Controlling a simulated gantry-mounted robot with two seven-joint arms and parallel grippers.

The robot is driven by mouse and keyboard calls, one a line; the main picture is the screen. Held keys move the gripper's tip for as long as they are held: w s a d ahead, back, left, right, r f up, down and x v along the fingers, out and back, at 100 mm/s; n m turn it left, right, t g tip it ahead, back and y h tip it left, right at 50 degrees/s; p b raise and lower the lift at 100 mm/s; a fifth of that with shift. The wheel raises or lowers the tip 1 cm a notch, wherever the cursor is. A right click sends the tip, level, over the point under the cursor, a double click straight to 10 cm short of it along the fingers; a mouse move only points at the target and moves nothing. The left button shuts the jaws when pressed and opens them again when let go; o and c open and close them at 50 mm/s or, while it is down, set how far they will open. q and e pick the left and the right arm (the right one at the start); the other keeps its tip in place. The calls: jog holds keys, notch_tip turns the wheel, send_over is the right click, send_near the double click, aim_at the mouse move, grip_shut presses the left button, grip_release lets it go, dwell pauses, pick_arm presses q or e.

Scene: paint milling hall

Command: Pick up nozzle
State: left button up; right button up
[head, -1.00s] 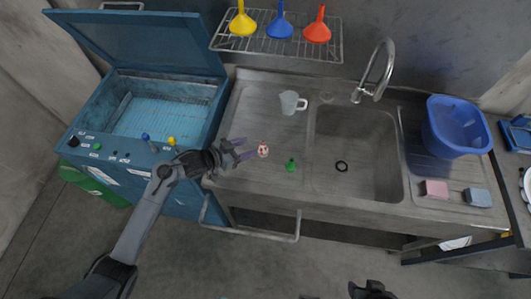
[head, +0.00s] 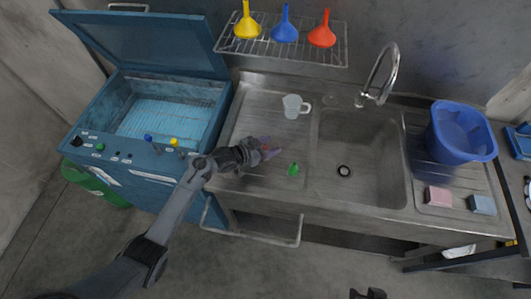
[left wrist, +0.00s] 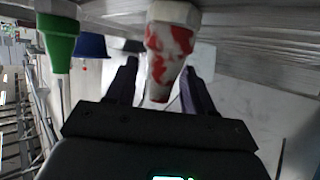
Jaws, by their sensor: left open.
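A nozzle with red and white patches (left wrist: 168,42) stands on the counter and shows large in the left wrist view. My left gripper (head: 273,147) is open, with its two fingers on either side of this nozzle's narrow end. I see a gap between the nozzle and the fingers in the left wrist view (left wrist: 160,88). In the head view the gripper mostly hides this nozzle. A green nozzle (head: 293,169) stands just right of the gripper, and also shows in the left wrist view (left wrist: 58,42). A dark part of my right gripper (head: 369,293) shows at the bottom edge; its jaws are unclear.
A clear jug (head: 294,106) stands behind the gripper. The sink (head: 362,150) with its tap (head: 385,75) lies to the right. A blue tub (head: 460,135), a pink sponge (head: 438,196) and a blue sponge (head: 482,205) are beyond. A blue machine (head: 165,165) stands left.

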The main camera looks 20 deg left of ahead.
pick_arm(q)
jog(key=shift+c, duration=0.3)
grip_shut()
jog(key=shift+r, duration=0.1)
